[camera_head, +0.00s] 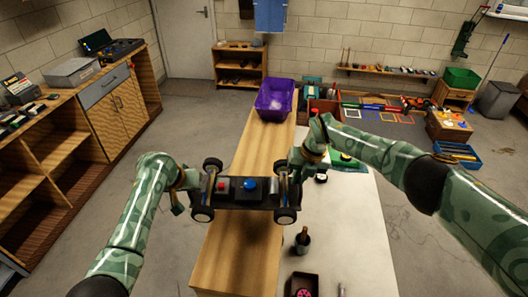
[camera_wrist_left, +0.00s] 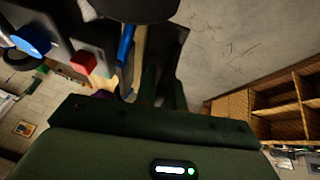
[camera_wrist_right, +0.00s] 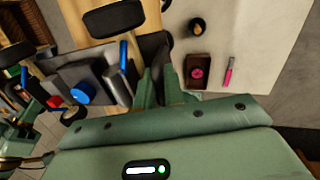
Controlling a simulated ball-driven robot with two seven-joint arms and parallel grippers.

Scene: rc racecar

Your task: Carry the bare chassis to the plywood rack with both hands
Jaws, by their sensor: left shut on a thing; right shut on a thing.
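The bare chassis (camera_head: 235,193) is a dark plate with black wheels at its corners, a red block and a blue round part on top. It is held about level above the wooden bench top. My left gripper (camera_head: 188,182) is shut on its left end, and my right gripper (camera_head: 295,165) is shut on its right end. The left wrist view shows the blue part (camera_wrist_left: 32,40) and red block (camera_wrist_left: 83,62) close by. The right wrist view shows the chassis (camera_wrist_right: 85,75) beside the fingers. Wooden shelf units stand around; I cannot tell which is the plywood rack.
A purple bin (camera_head: 274,101) stands at the far end of the wooden bench (camera_head: 215,262). The white table top (camera_head: 345,240) holds a dark bottle-like thing (camera_head: 302,240) and a small dark box (camera_head: 304,284). A shelf unit (camera_head: 62,150) stands left; a small one (camera_head: 239,66) stands at the back wall. Floor between is clear.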

